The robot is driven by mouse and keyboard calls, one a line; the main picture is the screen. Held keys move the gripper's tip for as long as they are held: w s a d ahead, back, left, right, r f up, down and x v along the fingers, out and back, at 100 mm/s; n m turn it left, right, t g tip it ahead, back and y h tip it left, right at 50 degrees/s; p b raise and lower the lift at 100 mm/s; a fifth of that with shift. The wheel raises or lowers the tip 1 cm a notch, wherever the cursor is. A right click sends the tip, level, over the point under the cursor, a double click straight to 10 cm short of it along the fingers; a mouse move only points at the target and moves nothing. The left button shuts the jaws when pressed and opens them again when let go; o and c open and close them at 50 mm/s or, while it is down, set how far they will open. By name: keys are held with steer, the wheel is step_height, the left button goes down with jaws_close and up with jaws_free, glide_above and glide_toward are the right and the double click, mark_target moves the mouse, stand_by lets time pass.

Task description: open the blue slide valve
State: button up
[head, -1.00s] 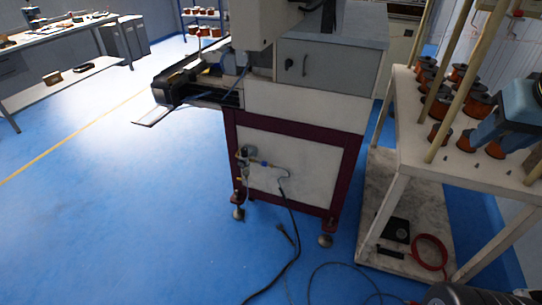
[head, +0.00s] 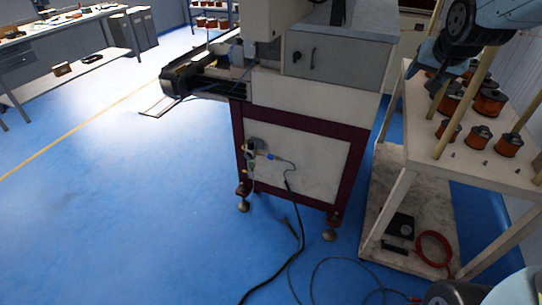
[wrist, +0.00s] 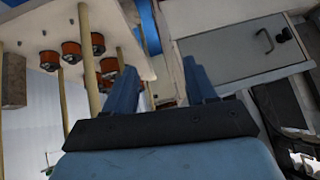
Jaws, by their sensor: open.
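The blue slide valve (head: 270,156) appears as a small blue piece in the air line on the white side panel of the machine, just right of a small metal air fitting (head: 251,147). It is too small to tell its slide position. It is not seen in the wrist view. My gripper (wrist: 162,84) shows in the wrist view with its two blue fingers apart and nothing between them. In the head view my arm is at the upper right, above the spool rack and well away from the valve.
The white rack (head: 400,170) with copper spools (head: 480,137) and upright wooden rods stands right of the machine. A red hose coil (head: 433,248) lies on its lower shelf. A black cable (head: 292,250) trails over the blue floor. The floor left of the machine is clear.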

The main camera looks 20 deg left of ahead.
steer(key=w+a+f+m+t+y, duration=0.2)
steer(key=w+a+f+y, duration=0.4)
steer(key=w+a+f, duration=1.7)
steer(key=m+t+y, duration=0.2)
steer(key=m+y, duration=0.2)
steer(key=m, duration=0.4)
glide_toward(272, 159)
steer(key=x, duration=1.2)
steer(key=shift+d, duration=0.1)
jaws_close()
